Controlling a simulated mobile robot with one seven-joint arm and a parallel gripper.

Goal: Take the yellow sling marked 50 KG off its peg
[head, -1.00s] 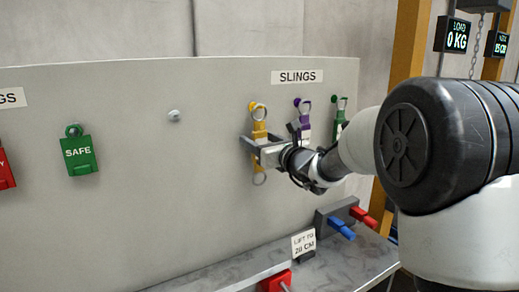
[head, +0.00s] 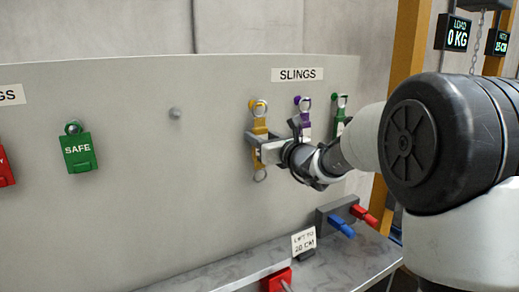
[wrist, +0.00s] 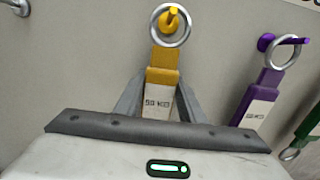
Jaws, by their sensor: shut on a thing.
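The yellow sling (head: 259,124) hangs on its yellow peg under the SLINGS sign in the head view. In the wrist view the yellow sling (wrist: 162,77) has a metal ring at its top, around the yellow peg (wrist: 173,16), and a white label that seems to read 50 KG. My gripper (head: 256,148) is shut on the sling's body, below the ring. In the wrist view my gripper's fingers (wrist: 157,100) stand on either side of the labelled part. The sling's lower ring shows below my gripper in the head view.
A purple sling (head: 304,122) and a green sling (head: 340,115) hang close on the right. A green SAFE tag (head: 79,152) hangs far left, and a bare peg (head: 175,113) is between. Below are a bench with red and blue handles and a LIFT TO 28 CM sign (head: 303,241).

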